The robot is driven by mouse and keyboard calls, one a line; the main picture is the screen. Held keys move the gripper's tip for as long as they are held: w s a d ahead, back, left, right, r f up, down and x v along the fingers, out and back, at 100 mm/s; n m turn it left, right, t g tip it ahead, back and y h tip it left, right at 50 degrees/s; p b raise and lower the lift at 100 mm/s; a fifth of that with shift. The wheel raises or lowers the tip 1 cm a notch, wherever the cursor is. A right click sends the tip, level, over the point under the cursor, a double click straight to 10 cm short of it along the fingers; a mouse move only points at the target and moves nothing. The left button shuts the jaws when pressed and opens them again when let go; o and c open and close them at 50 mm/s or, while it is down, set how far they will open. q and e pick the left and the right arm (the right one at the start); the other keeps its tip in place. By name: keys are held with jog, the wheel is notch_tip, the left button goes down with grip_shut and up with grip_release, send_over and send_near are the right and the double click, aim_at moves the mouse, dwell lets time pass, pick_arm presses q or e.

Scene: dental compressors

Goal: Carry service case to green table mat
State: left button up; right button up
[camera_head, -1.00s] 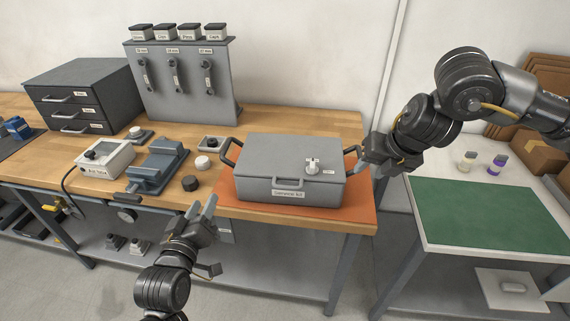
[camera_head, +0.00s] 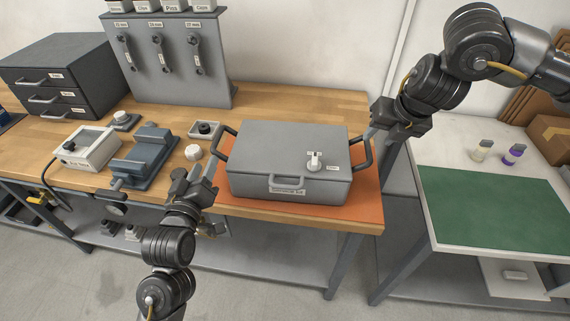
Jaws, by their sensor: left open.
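The grey service case (camera_head: 287,165) sits closed on an orange mat (camera_head: 362,208) on the wooden bench. It has a black side handle at its left (camera_head: 226,146) and right (camera_head: 364,152) ends and a front handle. My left gripper (camera_head: 197,180) is open and empty, just left of the case and its left handle, over the bench's front edge. My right gripper (camera_head: 380,138) is close beside the right handle; whether its fingers are open or shut is unclear. The green table mat (camera_head: 495,208) lies bare on the white table at the right.
A grey vise (camera_head: 142,160), a white meter box (camera_head: 88,148) and small knobs stand left of the case. A tool rack (camera_head: 170,60) stands behind. A floor gap separates bench and table.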

aim_at(213, 149)
pick_arm(q)
jog(key=w, duration=0.6)
jog(key=w+d, duration=0.1)
jog(key=w, duration=0.2)
jog(key=shift+w, duration=0.35)
pick_arm(e)
jog(key=x, duration=0.9)
jog(key=shift+w+f, duration=0.15)
jog(key=shift+f, duration=0.15)
pick_arm(q)
jog(key=c, duration=0.9)
pick_arm(e)
grip_shut()
pick_arm(q)
jog(key=shift+a, duration=0.1)
grip_shut()
pick_arm(e)
jog(key=shift+d, duration=0.1)
jog(key=shift+r, duration=0.1)
